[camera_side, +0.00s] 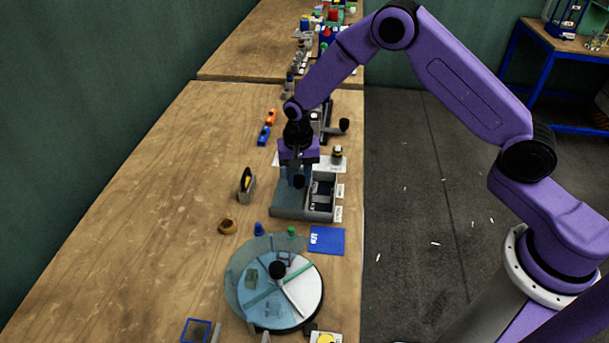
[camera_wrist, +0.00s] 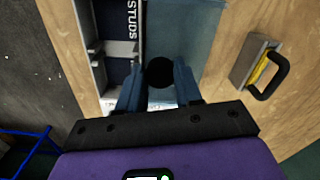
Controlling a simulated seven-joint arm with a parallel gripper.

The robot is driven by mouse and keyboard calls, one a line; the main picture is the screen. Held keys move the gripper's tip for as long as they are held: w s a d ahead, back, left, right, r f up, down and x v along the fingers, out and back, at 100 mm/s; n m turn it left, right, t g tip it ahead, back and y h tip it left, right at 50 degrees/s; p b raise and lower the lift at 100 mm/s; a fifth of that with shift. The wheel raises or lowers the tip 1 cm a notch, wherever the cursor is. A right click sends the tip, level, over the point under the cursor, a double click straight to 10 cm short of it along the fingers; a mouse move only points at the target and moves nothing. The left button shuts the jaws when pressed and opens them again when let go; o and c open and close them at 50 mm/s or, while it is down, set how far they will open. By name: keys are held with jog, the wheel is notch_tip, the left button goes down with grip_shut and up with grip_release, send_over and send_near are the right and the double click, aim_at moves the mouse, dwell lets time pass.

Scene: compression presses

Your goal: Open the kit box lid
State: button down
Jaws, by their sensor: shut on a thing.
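The kit box (camera_side: 318,217) is a grey tray on the wooden bench, below my gripper in the side view. Its translucent blue lid (camera_side: 287,204) covers the left part, while the compartments on the right lie uncovered. The lid also shows in the wrist view (camera_wrist: 185,32), beside an uncovered dark compartment marked STUDS (camera_wrist: 131,17). My gripper (camera_wrist: 159,78) has its two blue fingers shut on the round black lid knob (camera_wrist: 159,72). In the side view my gripper (camera_side: 298,178) is over the box, and its fingers partly hide the knob.
A blue mat (camera_side: 327,240) and a round turntable with a clear cover (camera_side: 303,292) lie in front. Orange (camera_side: 271,117) and blue (camera_side: 264,136) pieces lie behind. The bench's left side is clear.

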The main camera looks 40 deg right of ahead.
aim_at(299, 179)
jog(key=c, duration=0.8)
grip_release()
jog(key=shift+o, duration=0.2)
notch_tip(299, 179, up, 18)
jog(key=shift+f, duration=0.25)
jog(key=shift+s, duration=0.1)
jog(key=s+d+r+n, duration=0.1)
jog(key=s+r+n, duration=0.1)
jog(key=s+n, duration=0.5)
jog(key=s+r+n, duration=0.2)
jog(key=s+n, duration=0.1)
jog(key=s, duration=0.9)
jog(key=s+d+n, duration=0.4)
jog(key=s, duration=0.4)
jog(key=s+d+f+n, duration=0.1)
jog(key=s+d+n, duration=0.3)
jog(key=s, duration=0.4)
jog(key=shift+s+d+n, duration=0.3)
jog(key=shift+d, duration=0.05)
